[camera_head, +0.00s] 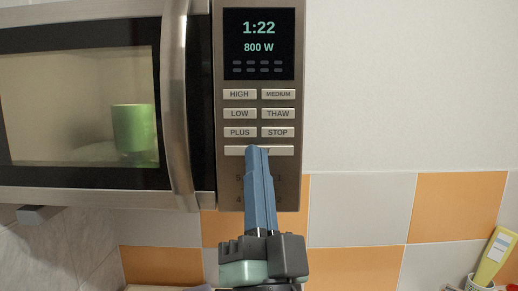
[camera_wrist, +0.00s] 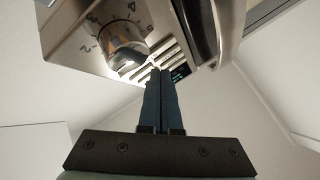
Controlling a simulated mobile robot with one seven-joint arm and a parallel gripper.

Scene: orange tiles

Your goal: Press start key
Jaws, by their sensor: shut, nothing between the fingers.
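A microwave (camera_head: 182,100) hangs on the wall with its door shut. Its display (camera_head: 259,45) is lit and reads 1:22 and 800 W. Below the labelled keys is a wide key (camera_head: 284,151); its middle is hidden behind my fingertips, so no label can be read. My gripper (camera_head: 257,149) is shut and empty, its blue fingers pointing at this wide key. I cannot tell whether they touch it. In the wrist view, the shut fingertips (camera_wrist: 160,72) overlap the rows of keys, with the round dial (camera_wrist: 122,42) to their left.
The door handle (camera_head: 175,100) stands out left of the key panel. A green mug (camera_head: 132,128) is inside behind the glass. The wall right of the microwave is clear. A yellow tube (camera_head: 492,256) stands in a cup at the lower right.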

